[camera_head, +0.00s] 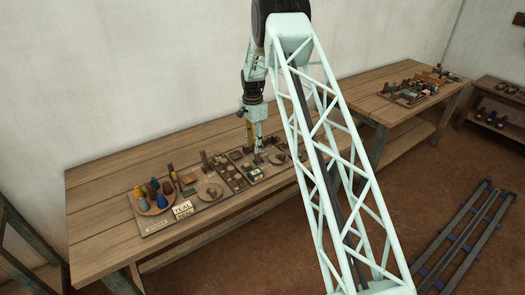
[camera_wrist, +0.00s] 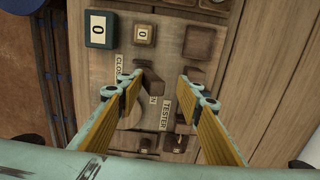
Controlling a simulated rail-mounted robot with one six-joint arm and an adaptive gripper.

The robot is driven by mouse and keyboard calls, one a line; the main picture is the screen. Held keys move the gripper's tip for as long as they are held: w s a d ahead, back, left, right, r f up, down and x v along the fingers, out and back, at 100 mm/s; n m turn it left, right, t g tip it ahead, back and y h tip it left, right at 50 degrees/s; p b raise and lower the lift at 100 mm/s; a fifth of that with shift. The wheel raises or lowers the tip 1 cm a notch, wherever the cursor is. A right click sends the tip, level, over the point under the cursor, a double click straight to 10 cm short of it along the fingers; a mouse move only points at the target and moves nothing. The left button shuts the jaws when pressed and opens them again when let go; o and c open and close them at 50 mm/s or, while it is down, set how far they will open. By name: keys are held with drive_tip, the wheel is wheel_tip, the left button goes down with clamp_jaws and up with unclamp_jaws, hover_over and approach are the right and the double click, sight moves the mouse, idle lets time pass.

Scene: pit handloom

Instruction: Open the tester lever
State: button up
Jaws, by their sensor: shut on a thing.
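The tester lever (camera_wrist: 150,82) is a dark brown wooden bar, seen between my two fingers in the wrist view. A pale TESTER label (camera_wrist: 166,106) lies just beside it, and a partly covered label starting with CLO (camera_wrist: 118,72) is on its left. My gripper (camera_wrist: 160,84) is shut on the lever, with yellow finger pads on each side; the exact contact is hard to see. In the head view my gripper (camera_head: 258,146) points down at the board on the bench, and the lever is too small to make out.
A teal block marked 0 (camera_wrist: 98,30) and a small wooden block marked 0 (camera_wrist: 145,34) sit near the lever. The bench (camera_head: 100,212) also carries a round tray of coloured cones (camera_head: 153,212) at left. A second table (camera_head: 420,112) stands at right.

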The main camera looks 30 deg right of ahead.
drive_tip(key=shift+s+f, duration=0.1)
drive_tip(key=shift+s, duration=0.1)
idle(0.6)
drive_tip(key=shift+o, duration=0.7)
drive_tip(key=shift+s+r+p, duration=0.1)
drive_tip(key=shift+r+p, duration=0.75)
drive_tip(key=shift+r, duration=2.4)
